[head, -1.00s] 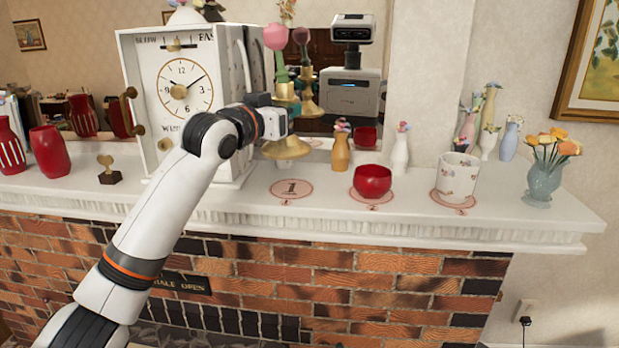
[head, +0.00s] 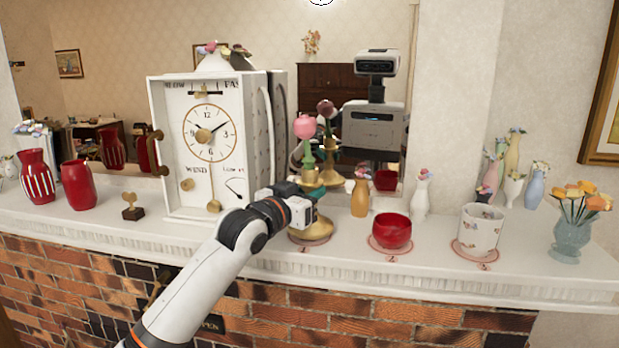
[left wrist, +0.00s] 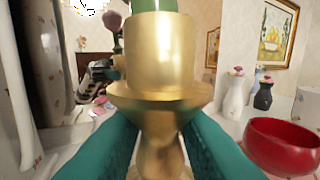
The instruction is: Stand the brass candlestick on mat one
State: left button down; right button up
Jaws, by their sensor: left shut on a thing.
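The brass candlestick (head: 312,232) is upright, with a green candle and a pink bulb-shaped top above its cup. My left gripper (head: 304,208) is shut on its stem from the left. In the left wrist view the brass candlestick (left wrist: 155,60) fills the middle, between the teal fingers (left wrist: 155,150). Its wide base is over the place of mat one, left of the red bowl's mat, and hides nearly all of that mat. I cannot tell whether the base touches it. My right gripper is not in view.
A red bowl (head: 391,231) and a white patterned cup (head: 478,228) stand on mats to the right. A white clock (head: 200,145) stands to the left. An orange vase (head: 360,195) is close behind. A mirror backs the shelf (head: 120,222).

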pick_arm(q)
jog(key=shift+f, duration=0.4)
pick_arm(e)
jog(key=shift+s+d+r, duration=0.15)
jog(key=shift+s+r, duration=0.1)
pick_arm(q)
jog(key=c, duration=1.5)
grip_release()
jog(key=shift+f, duration=0.4)
jog(key=o, duration=0.3)
jog(key=shift+s, duration=0.1)
jog(key=shift+o, duration=0.2)
jog(key=shift+r, duration=0.1)
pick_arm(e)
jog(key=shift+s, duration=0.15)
